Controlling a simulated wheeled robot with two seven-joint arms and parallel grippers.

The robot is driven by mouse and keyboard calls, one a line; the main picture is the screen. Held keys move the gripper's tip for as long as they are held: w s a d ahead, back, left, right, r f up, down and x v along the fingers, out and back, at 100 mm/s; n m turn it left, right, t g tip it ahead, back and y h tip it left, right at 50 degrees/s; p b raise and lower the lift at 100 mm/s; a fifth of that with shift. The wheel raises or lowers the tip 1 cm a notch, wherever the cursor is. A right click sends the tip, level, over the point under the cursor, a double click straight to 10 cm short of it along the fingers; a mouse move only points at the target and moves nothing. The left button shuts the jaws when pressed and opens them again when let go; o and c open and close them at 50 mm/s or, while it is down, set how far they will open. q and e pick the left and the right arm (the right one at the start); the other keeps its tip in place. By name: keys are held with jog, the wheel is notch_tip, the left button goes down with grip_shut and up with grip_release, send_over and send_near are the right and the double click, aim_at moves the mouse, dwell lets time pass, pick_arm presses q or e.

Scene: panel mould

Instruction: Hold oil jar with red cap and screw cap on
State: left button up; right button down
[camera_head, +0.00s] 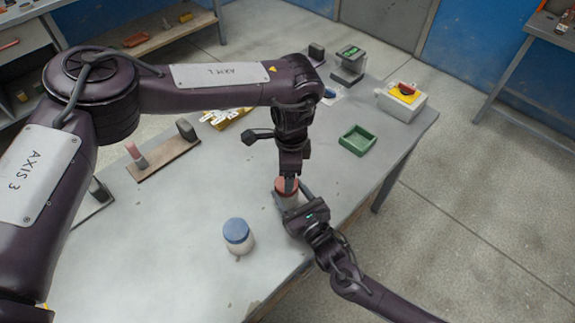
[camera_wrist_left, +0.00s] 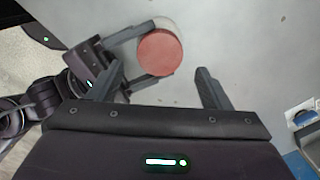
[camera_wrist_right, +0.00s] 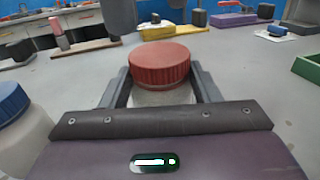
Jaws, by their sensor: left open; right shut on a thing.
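The oil jar (camera_wrist_right: 165,97) has a pale body and a red cap (camera_wrist_right: 160,63) resting on its top; I cannot tell how tightly it sits. The jar stands on the grey table. My right gripper (camera_wrist_right: 165,92) is shut around the jar's body, below the cap. My left gripper (camera_head: 289,184) points down above the jar. In the left wrist view its fingers (camera_wrist_left: 160,82) are apart and empty, with the red cap (camera_wrist_left: 160,52) beyond and between them. In the head view the left fingers partly cover the cap (camera_head: 286,186).
A jar with a blue cap (camera_head: 238,235) stands on the table to the left of the oil jar. A green tray (camera_head: 357,140), a box with a red knob (camera_head: 402,98) and yellow items (camera_head: 225,116) lie farther back. The table front (camera_head: 190,270) is mostly clear.

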pick_arm(q)
jog(key=n, duration=0.1)
jog(key=r+n, duration=0.1)
jog(key=n, duration=0.1)
jog(key=shift+d+r, duration=0.1)
jog(key=shift+d, duration=0.05)
jog(key=n, duration=0.2)
jog(key=r+n, duration=0.1)
jog(key=n, duration=0.2)
jog(key=shift+r+n, duration=0.3)
jog(key=shift+r, duration=0.1)
jog(key=shift+w+a+f, duration=0.1)
jog(key=shift+a+f, duration=0.05)
jog(key=shift+f, duration=1.85)
jog(key=shift+a+f, duration=0.15)
jog(key=shift+f, duration=1.85)
jog(key=shift+c, duration=0.3)
jog(key=c, duration=0.9)
jog(key=m, duration=0.4)
jog(key=shift+c, duration=0.2)
jog(key=m, duration=0.5)
jog(key=shift+m, duration=0.4)
